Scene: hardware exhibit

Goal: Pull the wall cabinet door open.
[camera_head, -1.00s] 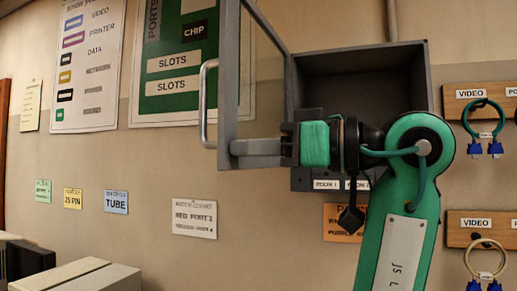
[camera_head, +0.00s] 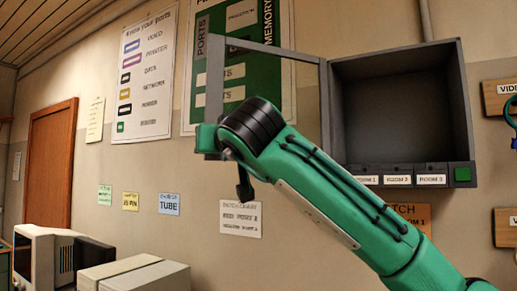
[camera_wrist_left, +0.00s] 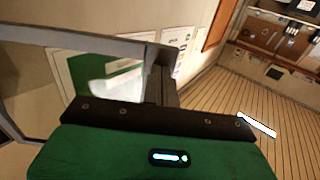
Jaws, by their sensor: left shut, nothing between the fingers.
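The grey wall cabinet (camera_head: 390,110) has its door standing wide open, and its empty inside shows. The glazed door (camera_head: 275,49) swings out to the left of the box in the head view. Its frame also crosses the left wrist view (camera_wrist_left: 100,42). The handle is not visible. My left gripper (camera_head: 208,140) is shut and empty at the door's free edge; whether it touches the door I cannot tell. My left arm hides the door's lower part. In the left wrist view the dark fingers (camera_wrist_left: 160,85) are beside the door frame. My right gripper is not in view.
Labelled buttons (camera_head: 398,180) and a green square (camera_head: 463,174) line the cabinet's bottom. Posters (camera_head: 145,70) hang on the wall left of the door. A monitor (camera_head: 40,255) and beige boxes (camera_head: 130,275) stand at lower left. Wooden cable boards (camera_head: 500,97) hang at right.

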